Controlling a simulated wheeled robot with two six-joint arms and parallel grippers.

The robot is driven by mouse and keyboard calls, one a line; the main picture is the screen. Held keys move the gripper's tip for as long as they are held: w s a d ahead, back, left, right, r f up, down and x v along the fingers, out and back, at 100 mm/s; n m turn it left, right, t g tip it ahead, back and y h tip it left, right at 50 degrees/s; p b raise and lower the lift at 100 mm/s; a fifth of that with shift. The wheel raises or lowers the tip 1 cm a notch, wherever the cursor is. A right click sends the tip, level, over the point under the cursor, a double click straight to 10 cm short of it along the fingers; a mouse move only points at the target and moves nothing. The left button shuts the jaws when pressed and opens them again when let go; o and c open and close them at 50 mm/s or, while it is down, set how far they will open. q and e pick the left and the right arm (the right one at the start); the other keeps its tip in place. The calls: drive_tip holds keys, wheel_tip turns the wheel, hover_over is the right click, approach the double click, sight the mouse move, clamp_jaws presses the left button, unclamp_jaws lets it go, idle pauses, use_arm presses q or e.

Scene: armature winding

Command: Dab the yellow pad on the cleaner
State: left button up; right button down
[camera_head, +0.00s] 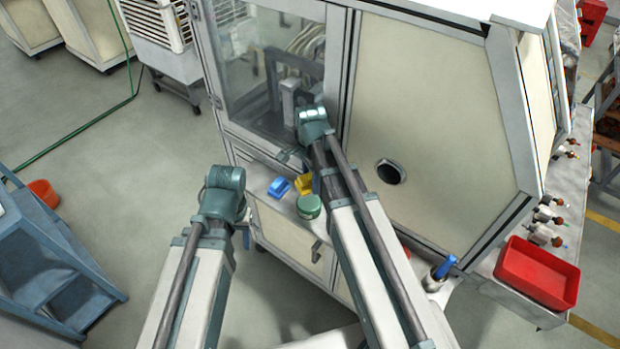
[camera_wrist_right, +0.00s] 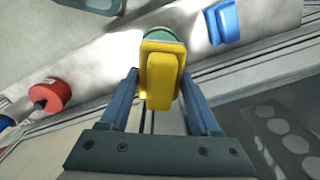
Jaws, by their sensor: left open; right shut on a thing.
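The yellow pad (camera_head: 304,183) is held by my right gripper (camera_wrist_right: 160,82); in the right wrist view the pad (camera_wrist_right: 161,72) sits between the two blue fingers. A round green-topped pot, apparently the cleaner (camera_head: 309,206), stands on the pale ledge just in front of the pad. In the right wrist view the cleaner (camera_wrist_right: 158,34) shows just beyond the pad's far end and is partly hidden by it. I cannot tell whether they touch. My left gripper (camera_head: 245,238) is left of the ledge, mostly hidden behind its arm; it is open and apart from these things.
A blue pad-like block (camera_head: 278,187) lies on the ledge left of the cleaner. A machine cabinet with a glass door (camera_head: 262,60) rises behind. A red tray (camera_head: 537,273) is at the right. A red cylinder (camera_wrist_right: 50,96) shows in the right wrist view.

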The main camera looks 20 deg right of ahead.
sight(311, 201)
drive_tip(key=shift+f, duration=0.1)
wheel_tip(311, 201, down, 6)
drive_tip(key=b, duration=0.6)
drive_tip(key=shift+f+b, duration=0.35)
drive_tip(key=shift+b, duration=0.1)
idle(1.3)
drive_tip(key=shift+s, duration=0.1)
idle(0.7)
wheel_tip(311, 201, up, 7)
drive_tip(key=p, duration=0.7)
idle(0.4)
drive_tip(key=shift+a+f, duration=0.1)
